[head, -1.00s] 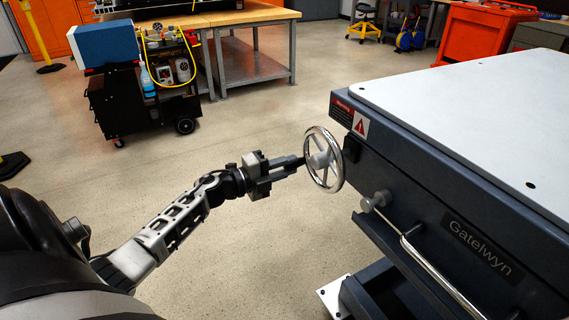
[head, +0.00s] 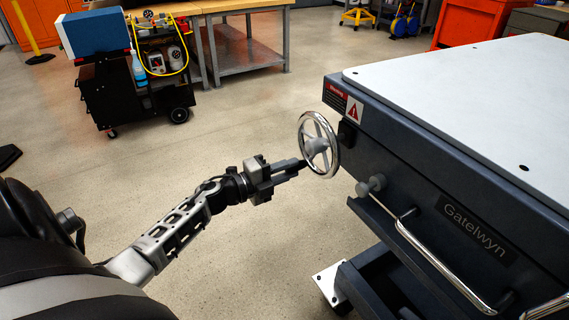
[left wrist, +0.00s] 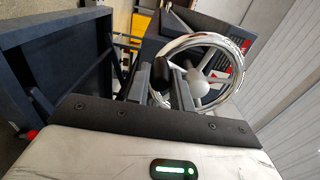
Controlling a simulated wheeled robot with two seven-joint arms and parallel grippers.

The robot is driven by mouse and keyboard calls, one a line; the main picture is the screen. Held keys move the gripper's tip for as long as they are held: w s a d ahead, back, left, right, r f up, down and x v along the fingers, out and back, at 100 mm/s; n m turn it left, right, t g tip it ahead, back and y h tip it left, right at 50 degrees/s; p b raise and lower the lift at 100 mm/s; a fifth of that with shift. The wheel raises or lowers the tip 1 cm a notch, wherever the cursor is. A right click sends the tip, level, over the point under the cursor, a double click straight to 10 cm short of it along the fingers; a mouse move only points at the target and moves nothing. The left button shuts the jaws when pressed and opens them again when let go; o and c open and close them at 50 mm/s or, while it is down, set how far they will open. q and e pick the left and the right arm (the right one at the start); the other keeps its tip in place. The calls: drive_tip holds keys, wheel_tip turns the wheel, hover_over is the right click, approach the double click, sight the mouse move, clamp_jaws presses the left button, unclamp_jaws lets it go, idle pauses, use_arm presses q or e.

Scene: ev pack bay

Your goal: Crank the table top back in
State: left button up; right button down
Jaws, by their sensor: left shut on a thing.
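The table top (head: 470,100) is a flat pale plate on the dark blue Gatelwyn table body (head: 410,165), at the right of the head view. A chrome spoked handwheel (head: 334,150) stands out from the body's near left corner; it also shows in the left wrist view (left wrist: 238,68). My left gripper (head: 302,166) is at the wheel's lower left side. In the left wrist view its fingers (left wrist: 172,82) are shut on the wheel's black crank handle (left wrist: 160,72), which they partly hide. My right gripper is out of view.
A grey knob (head: 371,186) and a chrome bar handle (head: 440,262) stick out from the table's side. A black tool cart (head: 125,100) and a wooden workbench (head: 245,55) stand farther back. The floor between is clear.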

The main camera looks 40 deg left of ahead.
use_arm(q)
drive_tip(key=s+d+p, duration=0.2)
drive_tip(key=d+p, duration=0.1)
drive_tip(key=d, duration=0.3)
drive_tip(key=shift+s+r, duration=0.15)
drive_tip(key=shift+s, duration=0.1)
idle(0.6)
drive_tip(key=o, duration=1)
drive_tip(key=shift+a, duration=0.1)
